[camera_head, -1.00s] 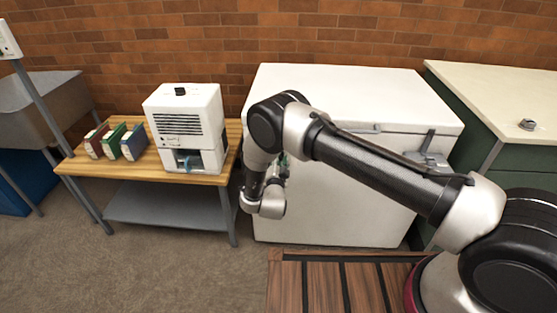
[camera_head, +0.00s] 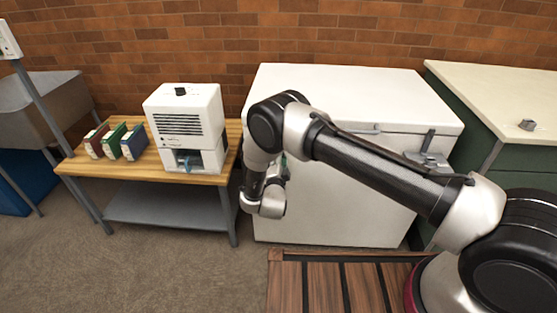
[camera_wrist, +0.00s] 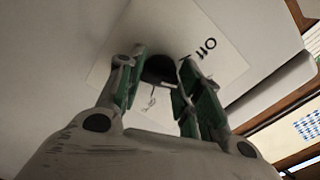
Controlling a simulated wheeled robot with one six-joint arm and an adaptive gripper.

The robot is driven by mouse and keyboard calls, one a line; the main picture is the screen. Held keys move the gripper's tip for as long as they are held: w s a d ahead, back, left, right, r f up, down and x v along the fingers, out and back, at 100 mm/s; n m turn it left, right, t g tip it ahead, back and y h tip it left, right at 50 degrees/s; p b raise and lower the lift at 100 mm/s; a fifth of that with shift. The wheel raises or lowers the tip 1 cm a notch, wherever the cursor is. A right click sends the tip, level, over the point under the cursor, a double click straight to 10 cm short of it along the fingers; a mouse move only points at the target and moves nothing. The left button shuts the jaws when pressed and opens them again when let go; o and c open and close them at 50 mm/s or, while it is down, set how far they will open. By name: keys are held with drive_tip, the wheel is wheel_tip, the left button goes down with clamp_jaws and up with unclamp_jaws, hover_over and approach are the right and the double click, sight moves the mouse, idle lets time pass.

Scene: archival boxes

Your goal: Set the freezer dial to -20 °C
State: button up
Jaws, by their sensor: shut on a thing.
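The white chest freezer (camera_head: 340,195) stands behind my arm against the brick wall. In the wrist view its front carries a pale label plate (camera_wrist: 225,45) with the word "Off" and other marks partly hidden. A dark round dial (camera_wrist: 160,70) sits on this plate, between the green-padded fingers of my gripper (camera_wrist: 162,88). My gripper is shut on the dial. The dial's pointer and any temperature marks are too hidden to read. In the head view my gripper is mostly hidden behind my own wrist, close to the freezer's front.
A wooden table (camera_head: 222,178) at left holds a white machine (camera_head: 187,128) and several binders (camera_head: 133,142). A green cabinet with a pale top (camera_head: 490,85) stands right of the freezer. A grey latch (camera_head: 428,140) is on the freezer's front. Open floor lies at front left.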

drive_tip(key=o, duration=1)
drive_tip(key=shift+s, duration=0.1)
drive_tip(key=s, duration=1.1)
drive_tip(key=shift+s+a, duration=0.15)
drive_tip(key=shift+s, duration=0.25)
